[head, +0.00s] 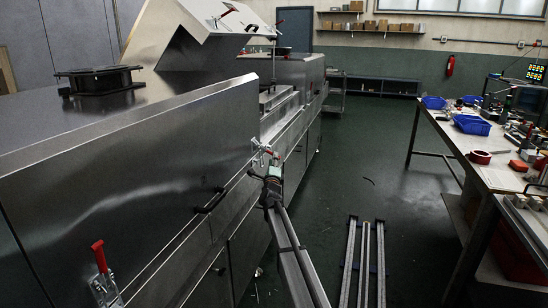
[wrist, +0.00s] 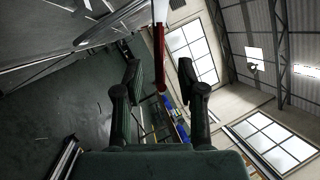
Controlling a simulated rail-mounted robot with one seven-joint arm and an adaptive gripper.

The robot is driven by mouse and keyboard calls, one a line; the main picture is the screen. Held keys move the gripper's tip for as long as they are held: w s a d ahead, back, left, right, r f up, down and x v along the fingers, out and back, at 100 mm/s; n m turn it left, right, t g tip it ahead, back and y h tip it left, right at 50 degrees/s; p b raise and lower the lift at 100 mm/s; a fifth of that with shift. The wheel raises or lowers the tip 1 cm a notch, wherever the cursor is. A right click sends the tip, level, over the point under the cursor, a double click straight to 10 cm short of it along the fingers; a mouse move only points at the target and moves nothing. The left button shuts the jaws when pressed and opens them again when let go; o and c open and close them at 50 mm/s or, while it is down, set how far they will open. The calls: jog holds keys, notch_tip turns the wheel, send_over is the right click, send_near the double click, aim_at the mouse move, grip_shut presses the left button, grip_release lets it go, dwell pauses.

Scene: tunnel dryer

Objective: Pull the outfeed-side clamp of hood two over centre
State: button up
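A closed steel hood (head: 130,150) fills the left of the head view. A red-handled toggle clamp (head: 100,262) is on its front at the near end, handle upright. A second clamp (head: 263,152) is at the hood's far end, small and partly hidden by my gripper (head: 271,172). In the wrist view a red clamp handle (wrist: 159,62) hangs between the two fingers of my gripper (wrist: 160,78). The fingers are open, with a visible gap on each side of the handle. I cannot tell from the frames which end is the outfeed side.
A bar handle (head: 210,201) sticks out of the dryer front. A raised hood (head: 195,30) stands farther back. A workbench (head: 478,165) with blue bins (head: 472,125) is at the right.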

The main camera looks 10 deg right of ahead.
aim_at(268, 152)
jog(key=shift+x, duration=1.85)
jog(key=shift+c, duration=0.3)
grip_shut()
